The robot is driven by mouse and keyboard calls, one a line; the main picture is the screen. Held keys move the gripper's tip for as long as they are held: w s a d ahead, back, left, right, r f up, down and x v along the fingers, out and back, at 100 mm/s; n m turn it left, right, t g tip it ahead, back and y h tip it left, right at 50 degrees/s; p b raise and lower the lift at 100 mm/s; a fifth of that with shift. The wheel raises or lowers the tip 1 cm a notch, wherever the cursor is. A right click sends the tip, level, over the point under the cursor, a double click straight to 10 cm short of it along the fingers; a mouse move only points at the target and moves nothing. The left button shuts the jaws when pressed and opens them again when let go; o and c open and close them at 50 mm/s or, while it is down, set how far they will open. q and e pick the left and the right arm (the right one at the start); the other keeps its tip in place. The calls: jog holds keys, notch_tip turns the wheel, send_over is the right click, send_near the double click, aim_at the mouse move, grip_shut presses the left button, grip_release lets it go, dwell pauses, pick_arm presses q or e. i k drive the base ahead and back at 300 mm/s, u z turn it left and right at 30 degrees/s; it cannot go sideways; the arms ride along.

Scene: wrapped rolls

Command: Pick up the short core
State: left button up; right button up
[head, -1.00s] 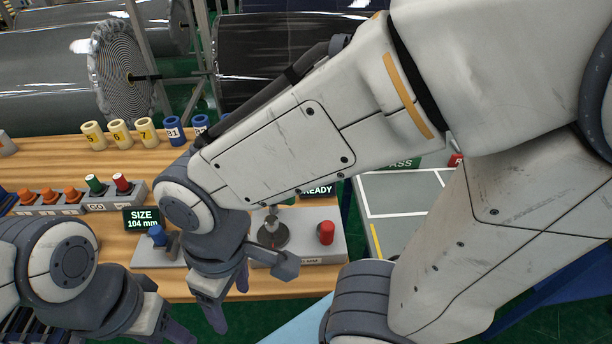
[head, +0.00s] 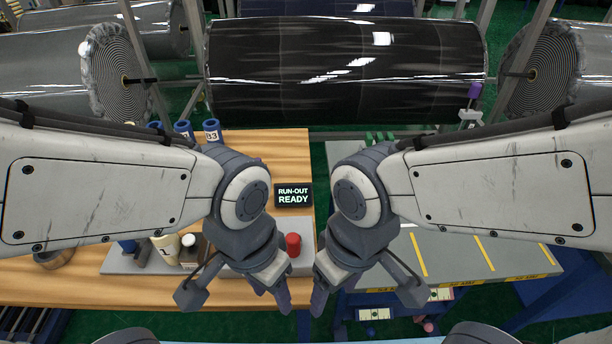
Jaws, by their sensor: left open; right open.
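I cannot tell for certain which piece is the short core. A cream core marked 1 (head: 166,249) stands in a grey holder (head: 125,262) on the wooden bench, left of my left gripper. Blue cores stand at the back of the bench, one marked B3 (head: 212,131) and another beside it (head: 184,131). My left gripper (head: 282,297) is open and points down near the bench's right front edge, close to a red cylinder (head: 293,244). My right gripper (head: 319,300) is open and points down just right of it. Neither holds anything that I can see. My forearms hide much of the bench.
A small screen (head: 293,195) reads RUN-OUT READY. A grey table with yellow lines (head: 440,255) stands to the right, across a gap. A large black wrapped roll (head: 345,70) lies behind, with silver rolls (head: 105,70) at the sides. Bare wood (head: 60,293) shows front left.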

aim_at(170, 247)
jog(key=z, duration=0.65)
jog(key=k, duration=0.65)
jog(key=u, duration=0.8)
jog(key=i, duration=1)
jog(key=z, duration=0.35)
jog(key=k, duration=0.75)
jog(key=u, duration=0.75)
